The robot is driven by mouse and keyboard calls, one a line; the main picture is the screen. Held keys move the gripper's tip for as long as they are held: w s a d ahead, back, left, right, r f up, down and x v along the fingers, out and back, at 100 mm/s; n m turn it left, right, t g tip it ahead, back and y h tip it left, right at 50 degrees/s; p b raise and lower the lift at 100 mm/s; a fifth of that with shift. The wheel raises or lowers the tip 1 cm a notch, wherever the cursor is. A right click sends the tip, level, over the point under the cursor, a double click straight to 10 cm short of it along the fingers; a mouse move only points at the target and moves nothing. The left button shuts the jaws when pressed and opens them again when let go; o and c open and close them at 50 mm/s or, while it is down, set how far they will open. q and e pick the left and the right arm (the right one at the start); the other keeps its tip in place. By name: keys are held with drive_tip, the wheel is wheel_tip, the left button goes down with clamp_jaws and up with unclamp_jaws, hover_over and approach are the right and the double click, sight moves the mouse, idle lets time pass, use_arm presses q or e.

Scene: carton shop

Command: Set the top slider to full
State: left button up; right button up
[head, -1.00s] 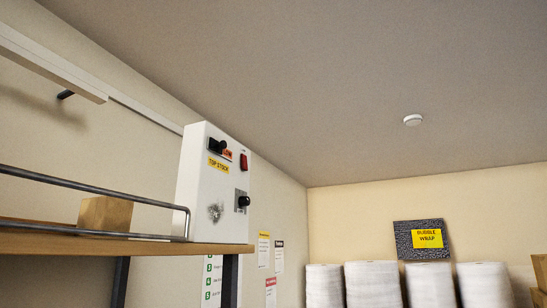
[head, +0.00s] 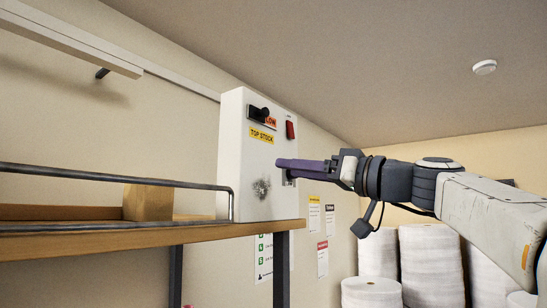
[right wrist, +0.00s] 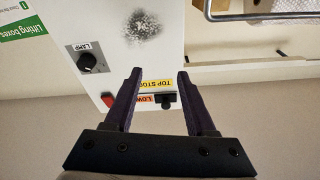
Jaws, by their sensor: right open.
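The top slider (head: 259,113) has a black knob at the left end of its slot, on the upper front of a white control box (head: 232,150). An orange LOW label (head: 271,122) is just right of the knob, and a yellow TOP STOCK label (head: 261,135) is below it. The right wrist view shows the slider (right wrist: 165,102) upside down, between the fingers in the picture. My right gripper (head: 281,165) is open and empty, lower right of the slider in the head view, apart from its knob. It hides the lamp dial there; the lamp dial (right wrist: 88,62) shows in the right wrist view. My left gripper is out of view.
A red switch (head: 290,130) sits right of the slider. A wooden shelf (head: 130,240) with a dark metal rail (head: 110,178) runs along the left, with a brown block (head: 148,202) behind the rail. White bubble wrap rolls (head: 432,262) stand at the back right.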

sight(267, 111)
drive_tip(key=s+d+r+n+t+y, duration=0.1)
drive_tip(key=s+d+r+n+y, duration=0.15)
drive_tip(key=r, duration=0.55)
drive_tip(key=shift+h, duration=0.25)
drive_tip(key=p+x, duration=0.2)
drive_tip(key=x, duration=0.1)
drive_tip(key=p+x, duration=0.2)
drive_tip(key=p, duration=0.1)
drive_tip(key=p+x, duration=0.2)
drive_tip(key=x, duration=0.1)
drive_tip(key=shift+w+r, duration=0.25)
drive_tip(key=shift+r, duration=0.25)
drive_tip(key=shift+w+a+p, duration=0.4)
drive_tip(key=shift+a+p, duration=0.05)
drive_tip(key=shift+p, duration=0.15)
clamp_jaws()
